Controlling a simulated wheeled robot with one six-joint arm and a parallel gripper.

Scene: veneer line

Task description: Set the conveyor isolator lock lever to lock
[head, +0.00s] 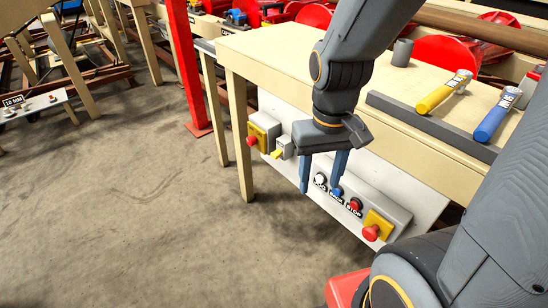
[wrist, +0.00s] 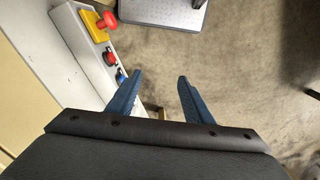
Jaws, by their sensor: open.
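A small grey box (head: 286,147) with a short yellow lever (head: 277,154) is on the white control panel (head: 400,180) below the table edge. I take this lever for the isolator lock lever; its markings are too small to read. The lever sticks out toward the lower left. My gripper (head: 321,189) hangs to the right of the lever, in front of the panel's push buttons, fingers down and apart with nothing between them. In the wrist view my gripper (wrist: 160,78) is open and empty over the floor beside the panel. I cannot make out the lever there.
A yellow box with a red knob (head: 252,140) is left of the lever. White (head: 320,179), blue (head: 337,192) and red (head: 355,205) buttons and a red emergency button (head: 371,232) are to its right. A table leg (head: 240,140) stands at left. The floor in front is clear.

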